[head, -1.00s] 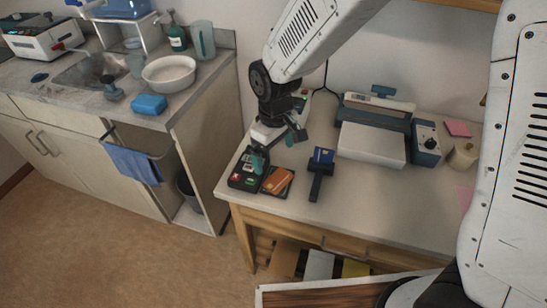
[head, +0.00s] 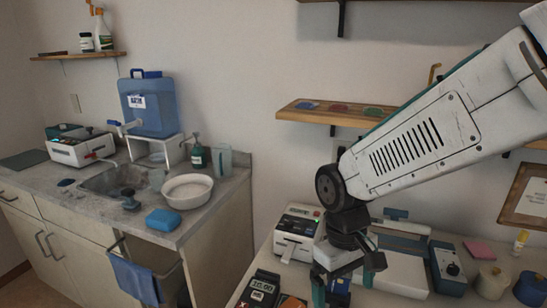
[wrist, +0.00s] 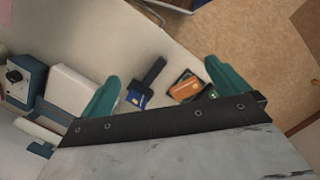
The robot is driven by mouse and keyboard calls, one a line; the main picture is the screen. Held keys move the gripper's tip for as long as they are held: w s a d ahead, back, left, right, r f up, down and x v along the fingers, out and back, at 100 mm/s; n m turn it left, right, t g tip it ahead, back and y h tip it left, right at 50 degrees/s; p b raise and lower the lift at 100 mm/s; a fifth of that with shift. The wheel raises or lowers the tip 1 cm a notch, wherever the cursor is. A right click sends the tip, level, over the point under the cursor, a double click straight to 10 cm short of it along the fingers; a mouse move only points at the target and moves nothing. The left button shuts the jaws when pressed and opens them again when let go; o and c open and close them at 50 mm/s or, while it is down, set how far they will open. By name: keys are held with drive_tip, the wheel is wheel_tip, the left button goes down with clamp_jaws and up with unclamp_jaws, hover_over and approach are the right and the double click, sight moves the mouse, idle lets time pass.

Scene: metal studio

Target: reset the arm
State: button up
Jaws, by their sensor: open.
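My arm reaches over the white worktable (head: 250,290) in the head view. My gripper (head: 331,292) hangs at the bottom of that view, its teal fingers pointing down. In the wrist view, my gripper's (wrist: 165,88) two teal fingers stand wide apart with nothing between them. The gripper is clear of both.
A card terminal (head: 259,289) and a label printer (head: 298,232) stand left of my gripper. A white and blue machine (head: 402,270) is right of it. A wall shelf (head: 310,112) runs behind my arm. The sink counter (head: 213,213) is at the left.

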drive_tip(key=s+d+r+m+t, duration=0.3)
drive_tip(key=s+d+r+m, duration=0.2)
drive_tip(key=s+d+r, duration=0.6)
drive_tip(key=shift+s+d+r+m+y, duration=0.25)
drive_tip(key=shift+s+d+y, duration=0.2)
drive_tip(key=shift+d, duration=0.65)
